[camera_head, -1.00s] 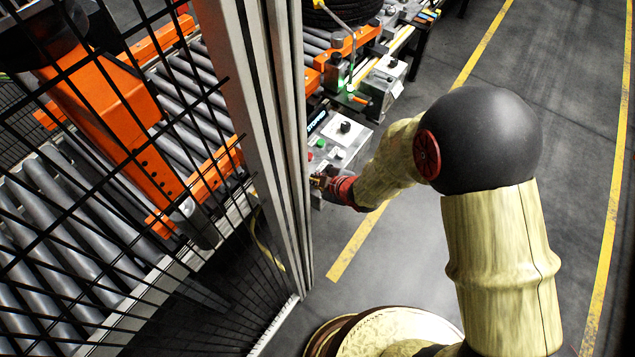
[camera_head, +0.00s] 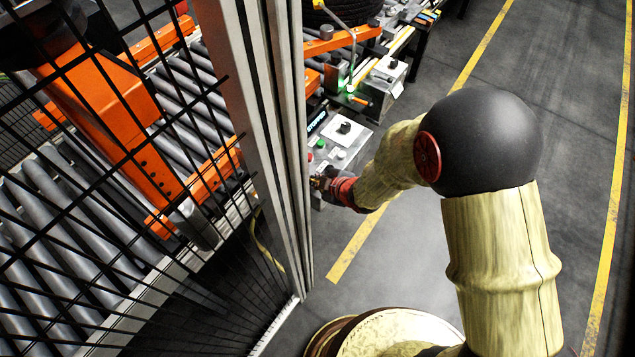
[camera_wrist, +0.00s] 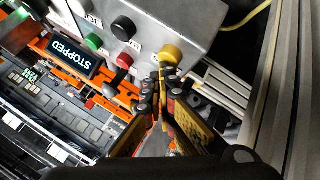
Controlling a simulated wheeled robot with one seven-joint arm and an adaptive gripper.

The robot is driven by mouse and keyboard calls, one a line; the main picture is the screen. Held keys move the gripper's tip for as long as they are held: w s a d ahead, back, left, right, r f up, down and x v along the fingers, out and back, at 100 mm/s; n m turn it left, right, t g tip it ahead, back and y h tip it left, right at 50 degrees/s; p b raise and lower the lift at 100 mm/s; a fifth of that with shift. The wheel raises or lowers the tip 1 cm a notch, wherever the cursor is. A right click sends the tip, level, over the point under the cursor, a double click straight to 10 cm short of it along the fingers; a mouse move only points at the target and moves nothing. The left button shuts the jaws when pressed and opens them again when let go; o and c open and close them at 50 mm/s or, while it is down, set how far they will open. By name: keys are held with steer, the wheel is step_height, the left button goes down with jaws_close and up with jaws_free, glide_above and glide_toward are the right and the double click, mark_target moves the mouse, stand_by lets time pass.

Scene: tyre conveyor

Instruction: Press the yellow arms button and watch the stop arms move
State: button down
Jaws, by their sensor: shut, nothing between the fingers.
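The yellow button (camera_wrist: 171,53) is on the grey control panel (camera_wrist: 180,22) in the wrist view. My gripper (camera_wrist: 164,78) is shut and empty. Its fingertips are right at the lower edge of the yellow button and overlap it in the picture; I cannot tell whether they touch or press it. In the head view my gripper (camera_head: 322,181) is at the near edge of the panel (camera_head: 349,133), and the yellow button is hidden. Orange arms (camera_head: 205,184) stand along the roller conveyor; I cannot tell which are the stop arms.
A display (camera_wrist: 73,57) reads STOPPED. A black knob (camera_wrist: 123,28), a red button (camera_wrist: 124,60) and a green button (camera_wrist: 94,42) are close to the yellow one. A mesh fence with a grey post (camera_head: 262,130) stands left of my arm. The floor to the right is clear.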

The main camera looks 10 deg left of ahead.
steer(key=shift+r+p, duration=0.45)
steer(key=shift+r, duration=0.3)
steer(key=shift+r+p, duration=1.9)
steer(key=shift+r, duration=0.65)
